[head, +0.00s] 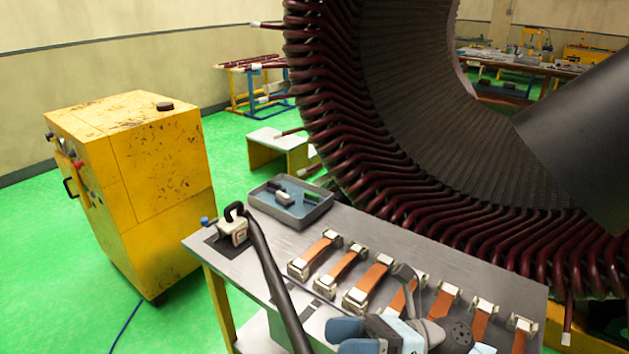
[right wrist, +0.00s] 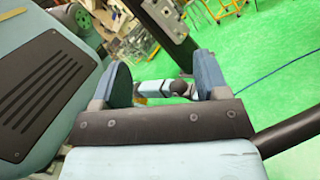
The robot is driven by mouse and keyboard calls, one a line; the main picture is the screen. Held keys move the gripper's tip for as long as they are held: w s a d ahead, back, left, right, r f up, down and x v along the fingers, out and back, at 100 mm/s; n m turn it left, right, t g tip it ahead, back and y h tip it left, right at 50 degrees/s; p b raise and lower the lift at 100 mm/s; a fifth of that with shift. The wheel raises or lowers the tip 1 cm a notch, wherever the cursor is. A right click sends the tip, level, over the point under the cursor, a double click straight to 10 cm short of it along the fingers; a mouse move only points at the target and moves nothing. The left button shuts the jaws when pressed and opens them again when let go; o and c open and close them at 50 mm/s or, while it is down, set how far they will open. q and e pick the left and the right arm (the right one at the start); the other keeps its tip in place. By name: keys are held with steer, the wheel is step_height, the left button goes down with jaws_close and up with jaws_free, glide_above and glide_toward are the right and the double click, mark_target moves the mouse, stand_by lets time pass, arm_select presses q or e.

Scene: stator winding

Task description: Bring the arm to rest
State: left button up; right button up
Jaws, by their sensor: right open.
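My right gripper (head: 351,338) is at the bottom of the head view, low by the near edge of the workbench. Its two blue fingers point left. In the right wrist view the right gripper (right wrist: 163,80) is open, with its fingers wide apart and nothing held between them. A blue-grey jointed part shows beyond the gap. My left gripper is not in the head view.
The workbench (head: 262,236) carries a row of several orange-strapped clamps, a blue-grey tray (head: 290,217) and a handled tool (head: 234,228) with a thick black hose (head: 268,265). A yellow cabinet (head: 160,165) stands left. The large stator (head: 330,120) rises behind. Green floor is open left.

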steer(key=w+d+f+m+t+h+p, duration=0.2)
steer(key=d+f+m+t+h, duration=0.25)
steer(key=m+t, duration=0.85)
steer(key=w+d+f+m+t+h+p, duration=0.1)
steer(key=w+d+f+m+t+h, duration=0.35)
steer(key=m, duration=1.45)
steer(key=s+d+f+m+g+h+p, duration=0.1)
steer(key=s+d+f+m+g+h, duration=0.1)
steer(key=s+f+m, duration=0.4)
steer(key=s+d+f+m+g+h+p, duration=0.1)
steer(key=s+d+f+m+g+h, duration=0.2)
steer(key=s+f+m+h, duration=0.3)
step_height(320, 180, down, 6)
steer(key=shift+s+d+r+m, duration=0.25)
steer(key=shift+s+d+m, duration=0.4)
steer(key=shift+s, duration=0.3)
